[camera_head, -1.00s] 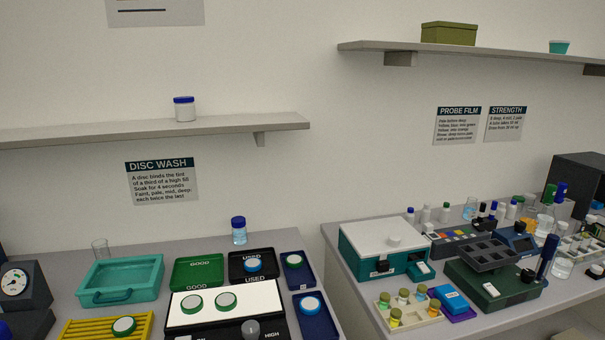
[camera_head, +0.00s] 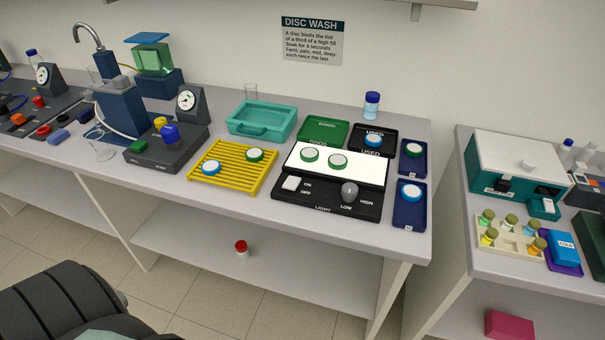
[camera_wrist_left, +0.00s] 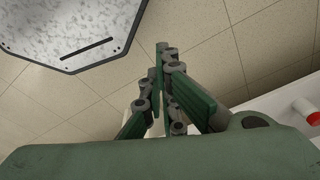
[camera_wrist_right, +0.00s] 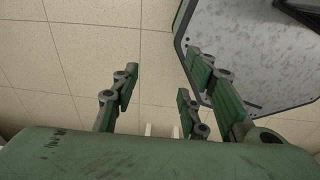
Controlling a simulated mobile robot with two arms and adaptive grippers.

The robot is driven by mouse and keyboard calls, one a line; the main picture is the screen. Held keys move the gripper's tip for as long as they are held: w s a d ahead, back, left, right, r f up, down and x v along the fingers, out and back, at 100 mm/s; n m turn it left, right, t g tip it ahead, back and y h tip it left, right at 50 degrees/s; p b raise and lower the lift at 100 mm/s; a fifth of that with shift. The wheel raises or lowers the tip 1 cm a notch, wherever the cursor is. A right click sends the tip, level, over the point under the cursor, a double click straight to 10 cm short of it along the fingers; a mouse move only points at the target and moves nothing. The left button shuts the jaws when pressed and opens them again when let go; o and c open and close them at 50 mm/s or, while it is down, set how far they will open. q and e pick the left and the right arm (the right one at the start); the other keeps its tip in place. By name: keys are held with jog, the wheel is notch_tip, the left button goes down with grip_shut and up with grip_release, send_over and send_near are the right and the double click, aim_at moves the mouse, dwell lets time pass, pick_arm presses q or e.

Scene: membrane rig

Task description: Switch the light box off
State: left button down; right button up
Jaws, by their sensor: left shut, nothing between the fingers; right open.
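The light box (camera_head: 312,208) stands on the bench in the head view, with a bright white lit top panel (camera_head: 372,170) that bears two green-rimmed discs (camera_head: 310,154). Its black front has a white switch (camera_head: 291,184) beside the words ON and OFF, and a grey knob (camera_head: 349,190) between LOW and HIGH. The switch's exact position is too small to tell. My left gripper (camera_wrist_left: 162,48) is shut and empty over the floor in the left wrist view. My right gripper (camera_wrist_right: 160,75) is open and empty in the right wrist view. Neither gripper shows in the head view.
Left of the light box are a yellow rack (camera_head: 234,180) with discs and a dark pump station (camera_head: 166,150). Behind are a teal tray (camera_head: 262,132) and a green tray (camera_head: 323,130). Blue trays (camera_head: 410,216) stand close on the right. A gap separates the right bench (camera_head: 485,255).

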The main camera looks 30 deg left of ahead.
pick_arm(q)
jog(key=w+r+t+p, duration=0.15)
jog(key=w+r, duration=0.35)
jog(key=r, duration=0.6)
jog(key=w+r+p, duration=0.2)
jog(key=w+r, duration=0.2)
jog(key=r, duration=0.7)
jog(key=w+r+t+p, duration=0.1)
jog(key=w+r, duration=0.4)
jog(key=r, duration=0.6)
jog(key=w+a+r+n+t+y, duration=0.1)
jog(key=w+a+r+n+t, duration=0.1)
jog(key=w+a+r+t, duration=0.2)
jog(key=w+a+r+n+t+y, duration=0.2)
jog(key=w+a+r, duration=0.7)
jog(key=w+r, duration=0.6)
notch_tip(320, 180, up, 3)
jog(key=shift+w+a+r+n+t+p, duration=0.2)
jog(key=shift+a+n+t+p, duration=0.3)
jog(key=shift+t, duration=0.75)
pick_arm(e)
jog(key=a+r, duration=0.3)
jog(key=r, duration=0.3)
jog(key=shift+a, duration=0.4)
pick_arm(q)
jog(key=shift+d, duration=0.1)
pick_arm(e)
jog(key=shift+d, duration=0.2)
